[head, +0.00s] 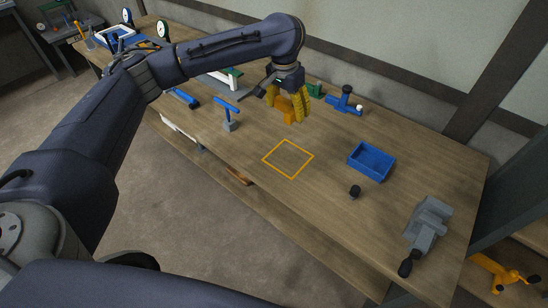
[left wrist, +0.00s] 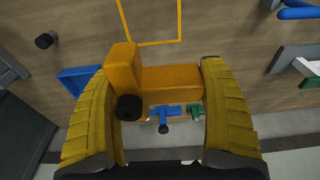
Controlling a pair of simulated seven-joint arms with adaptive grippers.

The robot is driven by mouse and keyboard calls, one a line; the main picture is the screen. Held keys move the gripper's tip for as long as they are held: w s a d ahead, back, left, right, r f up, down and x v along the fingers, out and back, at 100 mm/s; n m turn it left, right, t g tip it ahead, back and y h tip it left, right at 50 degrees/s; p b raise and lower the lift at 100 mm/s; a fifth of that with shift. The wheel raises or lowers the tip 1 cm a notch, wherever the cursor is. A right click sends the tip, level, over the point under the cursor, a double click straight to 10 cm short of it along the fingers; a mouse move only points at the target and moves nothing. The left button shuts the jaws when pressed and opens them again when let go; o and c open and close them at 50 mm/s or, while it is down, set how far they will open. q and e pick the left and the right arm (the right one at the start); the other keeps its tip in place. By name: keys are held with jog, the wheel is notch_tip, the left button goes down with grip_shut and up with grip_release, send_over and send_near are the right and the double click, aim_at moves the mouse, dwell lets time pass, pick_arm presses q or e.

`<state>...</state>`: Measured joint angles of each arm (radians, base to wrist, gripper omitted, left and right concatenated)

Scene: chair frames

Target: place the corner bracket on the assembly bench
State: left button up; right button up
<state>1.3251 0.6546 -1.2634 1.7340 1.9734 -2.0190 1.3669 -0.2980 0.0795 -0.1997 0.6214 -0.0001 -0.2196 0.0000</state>
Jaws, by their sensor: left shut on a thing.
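The orange corner bracket (head: 284,107) is between the yellow fingers of my left gripper (head: 291,112), which is shut on it above the back part of the bench. In the left wrist view the L-shaped bracket (left wrist: 168,78) spans the space between both fingers of the left gripper (left wrist: 158,115). A dark round spot shows against its lower left part. The assembly bench (head: 250,152) has a wooden top with a yellow square outline (head: 288,158) on it. The outline is empty and lies in front of the gripper; part of it shows in the left wrist view (left wrist: 150,43). My right gripper is out of view.
A blue tray (head: 371,161), a black knob (head: 355,191) and a grey vise (head: 428,222) stand to the right of the outline. A blue-topped T-shaped tool (head: 229,113) stands to its left. A blue fixture (head: 345,101) and a green piece (head: 316,90) stand near the back edge.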

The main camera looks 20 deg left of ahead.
aim_at(288, 158)
pick_arm(q)
jog(key=shift+s+d, duration=0.35)
jog(key=shift+d, duration=0.05)
jog(key=shift+s+d+f, duration=0.1)
jog(key=shift+d+f, duration=0.05)
jog(key=shift+d, duration=0.05)
notch_tip(288, 158, down, 20)
jog(key=shift+d+r, duration=0.1)
jog(key=shift+r, duration=0.05)
dwell(0.5)
jog(key=o, duration=1.3)
jog(key=shift+o, duration=0.2)
notch_tip(288, 158, up, 12)
jog(key=s, duration=0.1)
jog(key=shift+s+a, duration=0.2)
jog(key=shift+s, duration=0.1)
